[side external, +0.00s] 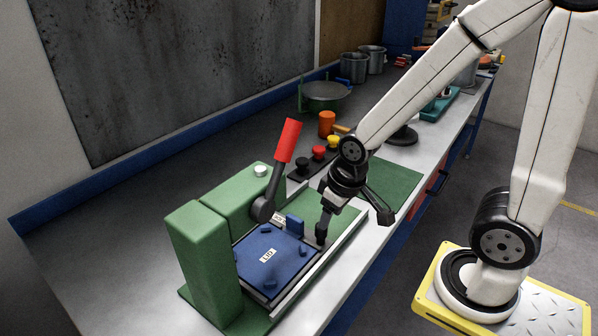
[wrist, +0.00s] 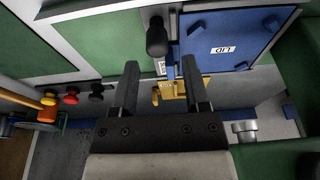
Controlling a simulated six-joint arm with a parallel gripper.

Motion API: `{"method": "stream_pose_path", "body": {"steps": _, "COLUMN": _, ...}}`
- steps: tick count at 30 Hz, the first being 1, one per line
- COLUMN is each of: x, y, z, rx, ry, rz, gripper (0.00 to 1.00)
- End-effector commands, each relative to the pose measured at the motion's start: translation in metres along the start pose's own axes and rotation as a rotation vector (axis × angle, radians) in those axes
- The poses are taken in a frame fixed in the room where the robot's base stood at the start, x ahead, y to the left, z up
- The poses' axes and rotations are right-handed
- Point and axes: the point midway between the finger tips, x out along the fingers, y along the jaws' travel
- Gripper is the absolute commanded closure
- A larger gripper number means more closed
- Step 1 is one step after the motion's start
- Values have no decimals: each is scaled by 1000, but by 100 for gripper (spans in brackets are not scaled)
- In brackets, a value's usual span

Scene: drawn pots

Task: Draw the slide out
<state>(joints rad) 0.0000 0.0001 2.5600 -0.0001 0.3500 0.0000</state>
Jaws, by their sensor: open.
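The slide carries a blue plate marked LID (side external: 268,255), lying flat in the green fixture; the plate also shows at the upper right of the wrist view (wrist: 225,40). A black upright knob (side external: 321,234) stands at the plate's near right edge, and it shows at the top centre of the wrist view (wrist: 156,38). My gripper (side external: 328,205) is close above the knob. In the wrist view my gripper (wrist: 162,72) is open with nothing between its fingers; the knob lies just beyond the fingertips. Whether they touch it cannot be told.
A lever with a red handle (side external: 285,141) leans above the green fixture body (side external: 205,260). Black, red and yellow buttons (side external: 318,153) sit behind. A yellow part (wrist: 170,90) shows beneath the fingers. A green mat (side external: 393,187) lies clear to the right.

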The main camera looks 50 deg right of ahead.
Motion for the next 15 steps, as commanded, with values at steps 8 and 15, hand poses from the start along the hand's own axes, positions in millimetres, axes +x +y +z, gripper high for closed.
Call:
{"method": "stream_pose_path", "body": {"steps": 8, "x": -1, "y": 1, "z": -5, "rx": -36, "ry": -26, "rz": 0, "gripper": 25}}
{"method": "stream_pose_path", "body": {"steps": 15, "x": -5, "y": 3, "z": -20, "rx": -189, "ry": -140, "rz": -12, "gripper": 25}}
